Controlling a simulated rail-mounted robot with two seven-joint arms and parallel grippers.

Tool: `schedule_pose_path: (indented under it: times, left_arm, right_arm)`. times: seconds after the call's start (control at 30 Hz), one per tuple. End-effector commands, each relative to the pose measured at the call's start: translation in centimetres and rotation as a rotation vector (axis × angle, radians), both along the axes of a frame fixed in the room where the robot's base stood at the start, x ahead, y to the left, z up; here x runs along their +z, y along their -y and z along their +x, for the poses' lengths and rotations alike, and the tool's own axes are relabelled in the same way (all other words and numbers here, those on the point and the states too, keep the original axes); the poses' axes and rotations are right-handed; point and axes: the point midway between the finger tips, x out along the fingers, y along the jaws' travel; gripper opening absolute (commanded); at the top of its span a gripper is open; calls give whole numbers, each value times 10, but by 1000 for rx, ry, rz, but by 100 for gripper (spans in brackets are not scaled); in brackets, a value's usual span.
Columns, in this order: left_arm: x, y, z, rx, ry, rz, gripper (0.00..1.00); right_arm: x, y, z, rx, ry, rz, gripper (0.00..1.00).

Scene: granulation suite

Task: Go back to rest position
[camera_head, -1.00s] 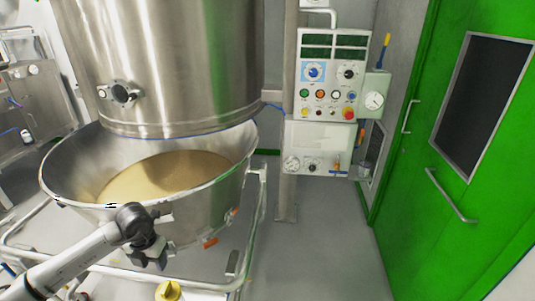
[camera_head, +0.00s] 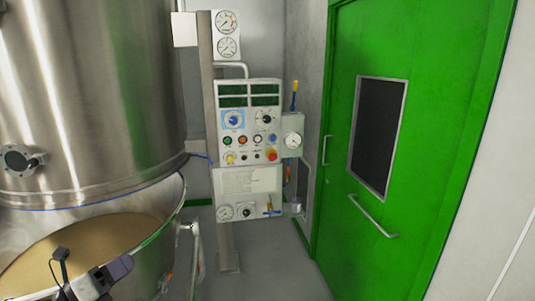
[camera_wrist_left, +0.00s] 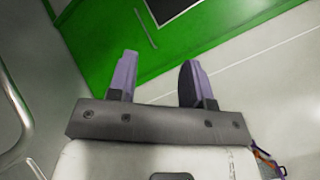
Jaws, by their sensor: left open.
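My left gripper (camera_head: 92,262) shows at the lower left of the head view, in front of the steel bowl (camera_head: 168,240) with tan powder (camera_head: 75,243) in it. In the left wrist view its two fingers (camera_wrist_left: 158,60) stand apart with nothing between them. The gripper is open and empty. Behind the fingers in the wrist view are the green door (camera_wrist_left: 185,45) and a pale wall. My right gripper is not in view.
A large steel vessel (camera_head: 90,100) stands above the bowl. A control panel (camera_head: 248,135) with buttons and gauges is on a post at the centre. The green door (camera_head: 415,130) is at the right. Grey floor (camera_head: 275,275) is clear in front of the panel.

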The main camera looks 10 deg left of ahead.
Motion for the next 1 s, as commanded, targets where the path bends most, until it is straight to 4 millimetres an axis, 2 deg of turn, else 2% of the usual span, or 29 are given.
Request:
schedule_pose_path:
  times: [0.03, 0.1, 0.2, 0.3, 0.37, 0.47, 0.57, 0.6, 0.67, 0.7, 0.8, 0.87, 0.9, 1.0]
  left_arm:
    - [19, 0, -1, 32, 71, -89, 46]
    - [42, -5, -4, 93, 159, -226, 46]
    - [67, -17, -10, 199, 254, -433, 46]
    - [75, -32, -18, 327, 296, -649, 46]
    - [68, -41, -23, 417, 291, -778, 46]
    - [41, -51, -33, 585, 228, -991, 46]
    - [-8, -50, -48, 775, 81, -1187, 46]
    - [-34, -44, -57, 856, -6, -1260, 46]
    - [-74, -30, -74, 968, -153, -1352, 46]
    - [-98, -18, -85, 1030, -252, -1399, 46]
    - [-153, 19, -119, 1140, -505, -1494, 46]
    - [-181, 47, -141, 1169, -660, -1542, 46]
    - [-197, 66, -155, 1169, -759, -1577, 46]
    - [-231, 109, -196, 1186, -957, -1665, 46]
  right_arm:
    - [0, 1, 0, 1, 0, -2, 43]
    - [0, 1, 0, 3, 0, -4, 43]
    - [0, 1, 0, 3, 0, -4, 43]
    - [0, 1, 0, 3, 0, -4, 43]
    - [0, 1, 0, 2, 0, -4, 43]
    - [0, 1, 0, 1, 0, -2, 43]
    - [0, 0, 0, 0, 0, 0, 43]
    - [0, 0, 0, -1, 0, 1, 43]
    - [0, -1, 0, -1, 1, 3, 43]
    - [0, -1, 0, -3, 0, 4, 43]
    - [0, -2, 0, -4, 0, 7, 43]
    - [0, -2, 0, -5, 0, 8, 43]
    - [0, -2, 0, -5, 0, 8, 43]
    - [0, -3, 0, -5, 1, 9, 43]
